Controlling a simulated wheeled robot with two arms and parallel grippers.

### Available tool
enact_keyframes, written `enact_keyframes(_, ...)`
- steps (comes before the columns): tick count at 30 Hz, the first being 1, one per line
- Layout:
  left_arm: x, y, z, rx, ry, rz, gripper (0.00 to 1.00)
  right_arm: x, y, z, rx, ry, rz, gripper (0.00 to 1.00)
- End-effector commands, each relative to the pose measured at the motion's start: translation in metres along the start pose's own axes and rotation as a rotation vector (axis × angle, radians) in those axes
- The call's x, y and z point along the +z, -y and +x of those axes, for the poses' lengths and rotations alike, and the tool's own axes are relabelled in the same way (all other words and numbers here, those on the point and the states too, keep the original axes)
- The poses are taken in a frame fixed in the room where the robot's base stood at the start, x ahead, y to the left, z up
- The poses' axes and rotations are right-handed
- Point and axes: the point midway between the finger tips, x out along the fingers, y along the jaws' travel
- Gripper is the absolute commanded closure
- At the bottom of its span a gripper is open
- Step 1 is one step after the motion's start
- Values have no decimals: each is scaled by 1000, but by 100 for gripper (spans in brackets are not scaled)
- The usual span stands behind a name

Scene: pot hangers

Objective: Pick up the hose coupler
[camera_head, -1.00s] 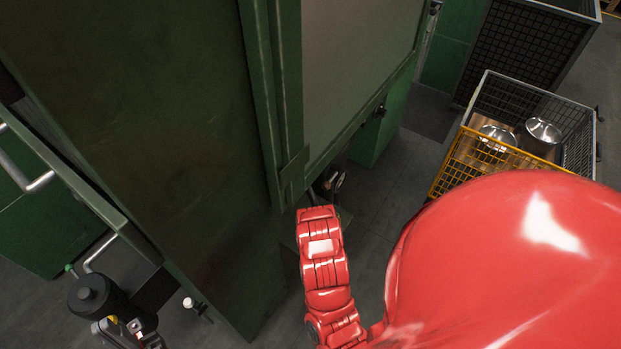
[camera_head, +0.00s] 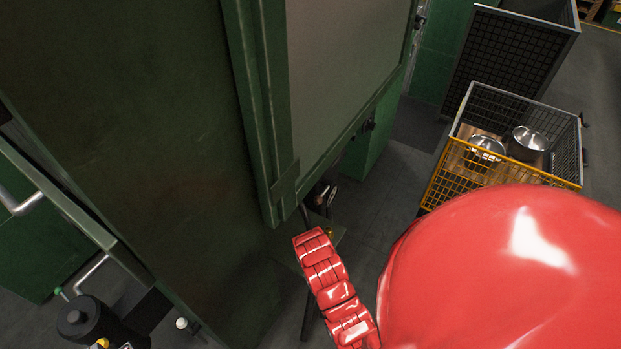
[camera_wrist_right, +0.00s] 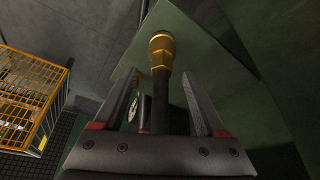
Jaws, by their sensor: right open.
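The hose coupler (camera_wrist_right: 161,47) is a brass-coloured fitting on the end of a dark hose or pipe, in the upper middle of the right wrist view. My right gripper (camera_wrist_right: 159,79) is open. Its two fingers stand on either side of the dark stem in that view, with the coupler just beyond the fingertips; I cannot tell whether anything touches. In the head view a small yellow spot (camera_head: 329,231) by the cabinet's lower edge may be the coupler, but it is too small to tell. My right fingers do not show clearly there. My left gripper is not in view.
A large green cabinet (camera_head: 130,120) fills the left of the head view. A wire basket with a yellow front (camera_head: 447,174) holds metal pots (camera_head: 528,140) at right. A round dial (camera_wrist_right: 139,112) sits near my right fingers. Grey floor (camera_head: 385,185) lies between cabinet and basket.

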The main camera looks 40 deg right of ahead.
Motion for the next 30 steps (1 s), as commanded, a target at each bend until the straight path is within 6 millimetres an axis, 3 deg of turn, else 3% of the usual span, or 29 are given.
enact_keyframes(5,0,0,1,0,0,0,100,0,0,8,2,3,0,26)
enact_keyframes(15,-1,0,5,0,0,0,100,-3,3,48,2,4,-1,26)
enact_keyframes(23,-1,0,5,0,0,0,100,-4,3,52,0,1,-1,26)
enact_keyframes(26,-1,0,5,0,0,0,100,-3,3,52,0,1,-1,39)
enact_keyframes(30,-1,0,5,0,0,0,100,-3,3,52,0,2,-1,64)
